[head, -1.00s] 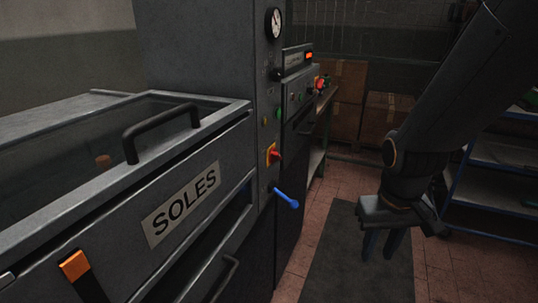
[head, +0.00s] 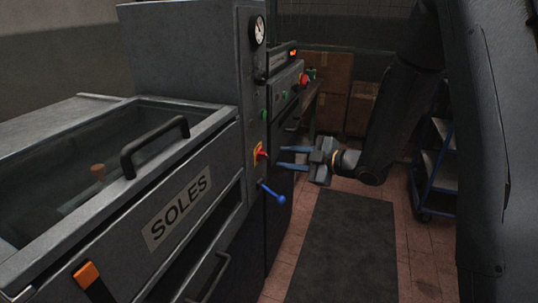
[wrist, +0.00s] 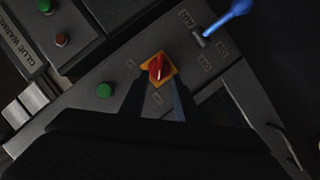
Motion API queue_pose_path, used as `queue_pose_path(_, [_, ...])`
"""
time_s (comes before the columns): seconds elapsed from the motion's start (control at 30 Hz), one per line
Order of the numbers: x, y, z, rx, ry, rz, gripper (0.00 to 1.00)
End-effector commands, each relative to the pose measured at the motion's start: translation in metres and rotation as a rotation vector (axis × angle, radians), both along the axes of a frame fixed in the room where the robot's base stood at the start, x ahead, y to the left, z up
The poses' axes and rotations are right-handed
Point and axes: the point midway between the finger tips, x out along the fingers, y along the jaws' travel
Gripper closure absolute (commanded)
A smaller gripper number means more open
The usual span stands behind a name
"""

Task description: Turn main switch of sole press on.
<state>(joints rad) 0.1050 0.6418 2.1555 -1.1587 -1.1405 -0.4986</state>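The main switch (head: 260,152) is a red rotary knob on a yellow plate, on the narrow front panel of the grey sole press (head: 186,38). In the wrist view the knob (wrist: 156,67) lies just beyond my fingertips, between their lines. My gripper (head: 282,157) is level with the knob, to its right in the head view, with its two blue fingers pointing at the panel. The fingers are spread and empty, and a small gap seems to separate them from the knob. The markings beside the knob are too small to read.
A blue lever (head: 272,194) sticks out below the switch; it also shows in the wrist view (wrist: 228,17). A green button (wrist: 104,90) sits near the knob. Boxes (head: 325,94) stand behind; a dark mat (head: 343,245) covers the floor.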

Motion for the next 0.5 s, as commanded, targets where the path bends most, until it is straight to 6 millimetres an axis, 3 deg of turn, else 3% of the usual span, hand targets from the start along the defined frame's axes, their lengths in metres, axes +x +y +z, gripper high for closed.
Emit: queue_pose_path(0.5, [0.038,0.053,-0.018,0.000,0.001,-0.001,0.71])
